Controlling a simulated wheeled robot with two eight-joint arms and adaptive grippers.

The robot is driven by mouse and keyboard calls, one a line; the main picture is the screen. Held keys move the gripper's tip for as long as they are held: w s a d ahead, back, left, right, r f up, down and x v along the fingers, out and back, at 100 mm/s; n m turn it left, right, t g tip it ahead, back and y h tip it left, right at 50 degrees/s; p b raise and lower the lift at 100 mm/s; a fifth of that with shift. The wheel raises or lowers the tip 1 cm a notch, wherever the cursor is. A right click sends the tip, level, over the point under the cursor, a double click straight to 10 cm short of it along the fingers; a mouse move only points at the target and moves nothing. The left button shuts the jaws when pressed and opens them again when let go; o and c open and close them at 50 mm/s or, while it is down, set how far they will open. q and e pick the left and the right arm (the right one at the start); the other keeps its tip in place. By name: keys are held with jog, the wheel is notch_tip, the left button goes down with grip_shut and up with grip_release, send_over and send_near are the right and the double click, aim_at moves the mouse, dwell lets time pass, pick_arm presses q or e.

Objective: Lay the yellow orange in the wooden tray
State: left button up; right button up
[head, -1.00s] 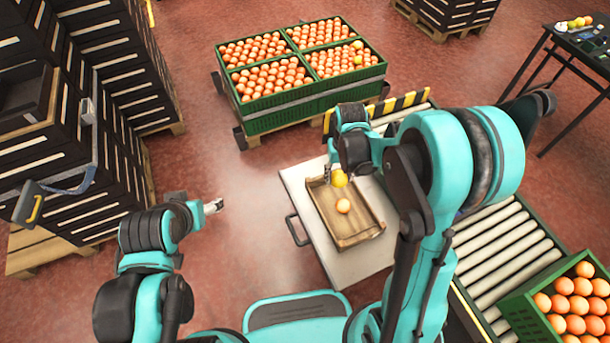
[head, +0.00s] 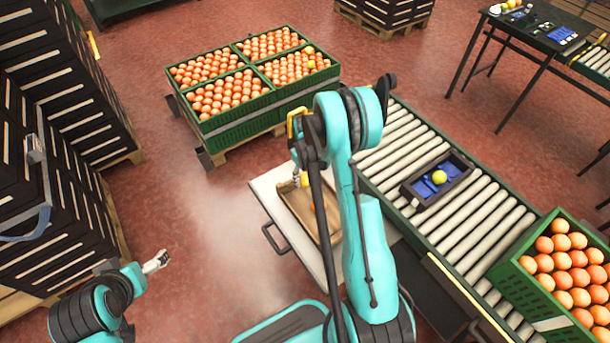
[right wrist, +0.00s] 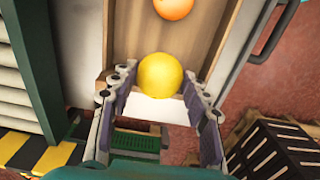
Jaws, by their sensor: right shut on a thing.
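The yellow orange (right wrist: 160,75) is between the fingertips of my right gripper (right wrist: 158,80), which is shut on it. In the right wrist view it shows in front of the end of the wooden tray (right wrist: 208,47); whether it touches the tray, I cannot tell. An orange-coloured fruit (right wrist: 174,7) lies in the tray farther up that view. In the head view my right arm covers much of the tray (head: 297,205) and most of the gripper. My left gripper (head: 157,262) is low at the left, away from the tray, and its fingers are too small to judge.
The tray sits on a pale table (head: 268,194). Right of my arm, a roller conveyor (head: 415,150) carries a dark box (head: 412,192) with another yellow fruit (head: 439,177). A green crate of oranges (head: 510,275) stands at right, and full green crates (head: 232,125) stand behind.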

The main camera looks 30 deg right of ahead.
jog(key=shift+f+b, duration=1.65)
jog(key=shift+f, duration=1.15)
jog(key=shift+f, duration=0.65)
jog(key=o, duration=1.6)
jog(key=shift+o, duration=0.2)
jog(key=shift+r, duration=0.1)
jog(key=shift+r+p, duration=2.2)
jog(key=shift+r, duration=1.75)
